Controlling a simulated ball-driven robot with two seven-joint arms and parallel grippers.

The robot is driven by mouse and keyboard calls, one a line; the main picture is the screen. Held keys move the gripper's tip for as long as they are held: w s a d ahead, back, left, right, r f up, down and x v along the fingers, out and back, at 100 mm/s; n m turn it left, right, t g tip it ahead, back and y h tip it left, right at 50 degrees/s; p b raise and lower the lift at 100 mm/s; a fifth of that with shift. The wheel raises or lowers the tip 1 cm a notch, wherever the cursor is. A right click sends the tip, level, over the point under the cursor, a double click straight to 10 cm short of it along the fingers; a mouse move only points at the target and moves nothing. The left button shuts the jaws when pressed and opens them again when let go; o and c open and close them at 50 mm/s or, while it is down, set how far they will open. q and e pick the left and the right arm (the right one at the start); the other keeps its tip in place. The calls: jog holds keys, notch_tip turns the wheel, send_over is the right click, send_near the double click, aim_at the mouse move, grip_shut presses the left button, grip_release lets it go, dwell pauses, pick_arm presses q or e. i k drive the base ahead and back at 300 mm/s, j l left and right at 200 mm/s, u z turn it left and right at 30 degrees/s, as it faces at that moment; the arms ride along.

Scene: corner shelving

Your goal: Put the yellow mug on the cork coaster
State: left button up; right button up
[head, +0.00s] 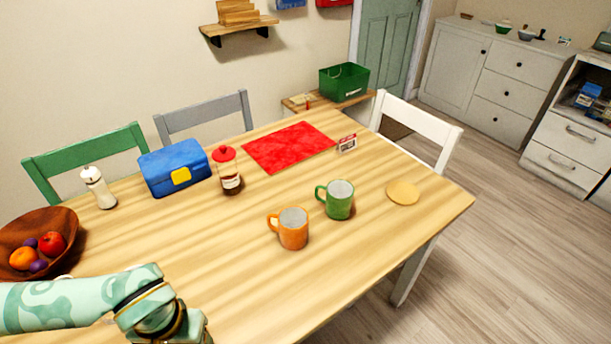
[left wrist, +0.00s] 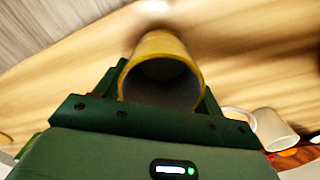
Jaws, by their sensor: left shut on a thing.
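The yellow mug (left wrist: 160,47) is between the fingers of my left gripper (left wrist: 162,88) in the left wrist view, with its dark inside facing the camera. The gripper is shut on it. In the head view my left arm comes in at the bottom left; its fingers and the yellow mug are out of that picture. The cork coaster (head: 403,193), a flat tan disc, lies bare near the table's right end, far to the right of my left arm. My right gripper is in neither view.
On the table (head: 220,255), an orange mug (head: 294,231) and a green mug (head: 340,202) stand left of the coaster. A red-lidded jar (head: 229,173), blue box (head: 175,170), shaker (head: 99,188), red mat (head: 289,147) and fruit bowl (head: 62,219) stand further left and back.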

aim_at(399, 188)
jog(key=i+l+u, duration=0.1)
jog(key=l, duration=0.3)
jog(key=i+l, duration=0.25)
jog(key=l, duration=0.2)
jog(key=i+l+u, duration=0.15)
jog(key=l, duration=0.25)
jog(key=i+l+u, duration=0.1)
jog(key=l, duration=0.35)
jog(key=i+l, duration=0.25)
jog(key=l, duration=0.2)
jog(key=i+l+u, duration=0.15)
jog(key=l, duration=0.3)
jog(key=i+l+u, duration=0.1)
jog(key=l, duration=0.4)
